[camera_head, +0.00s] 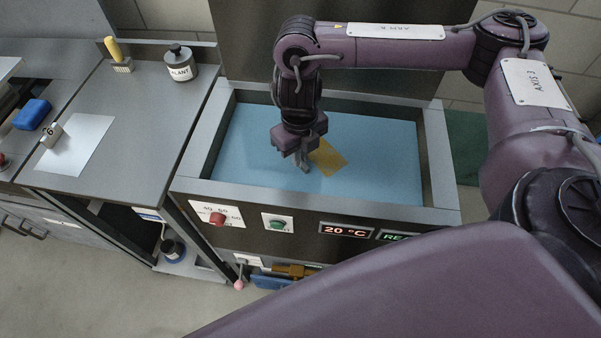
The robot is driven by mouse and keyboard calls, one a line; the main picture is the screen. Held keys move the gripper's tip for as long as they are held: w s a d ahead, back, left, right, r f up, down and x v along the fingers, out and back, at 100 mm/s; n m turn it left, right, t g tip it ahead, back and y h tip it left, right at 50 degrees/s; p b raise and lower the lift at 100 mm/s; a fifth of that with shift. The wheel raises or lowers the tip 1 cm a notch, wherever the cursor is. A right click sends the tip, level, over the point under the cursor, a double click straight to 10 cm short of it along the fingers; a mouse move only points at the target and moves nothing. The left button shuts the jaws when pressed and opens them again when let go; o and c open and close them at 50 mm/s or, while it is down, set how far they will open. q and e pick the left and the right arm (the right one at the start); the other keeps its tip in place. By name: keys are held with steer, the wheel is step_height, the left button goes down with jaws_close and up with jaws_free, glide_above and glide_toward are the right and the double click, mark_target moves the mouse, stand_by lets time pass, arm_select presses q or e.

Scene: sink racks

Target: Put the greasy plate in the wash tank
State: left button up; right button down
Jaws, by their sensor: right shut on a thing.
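The wash tank (433,160) is a grey-rimmed basin with a light blue surface inside, in the middle of the head view. My right gripper (302,160) points down over the middle of the tank and is shut on the greasy plate. The greasy plate (329,158) is a flat yellow-brown piece that shows just right of the fingers, within the tank's rim as seen from above. Its left part is hidden by the gripper. I cannot tell whether it touches the blue surface. My left gripper is not in view.
A grey bench left of the tank bears a labelled pot (181,66), a yellow-handled brush (118,56), a white sheet (76,145) with a small tag block (50,135) and a blue block (32,115). The tank's front has a red knob (218,219) and a green knob (277,225).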

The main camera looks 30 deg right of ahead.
step_height(320, 180, down, 4)
steer(key=shift+r+b, duration=0.2)
steer(key=shift+b, duration=0.2)
step_height(320, 180, down, 3)
steer(key=shift+f+b, duration=0.15)
steer(key=shift+b, duration=0.55)
steer(key=shift+w+f, duration=0.1)
steer(key=shift+f, duration=0.15)
steer(key=shift+f+b, duration=0.35)
steer(key=shift+f, duration=0.15)
steer(key=c, duration=1.5)
jaws_free()
steer(key=shift+r, duration=0.1)
step_height(320, 180, up, 12)
steer(key=p, duration=0.4)
steer(key=shift+r+p, duration=0.3)
steer(key=shift+r, duration=0.15)
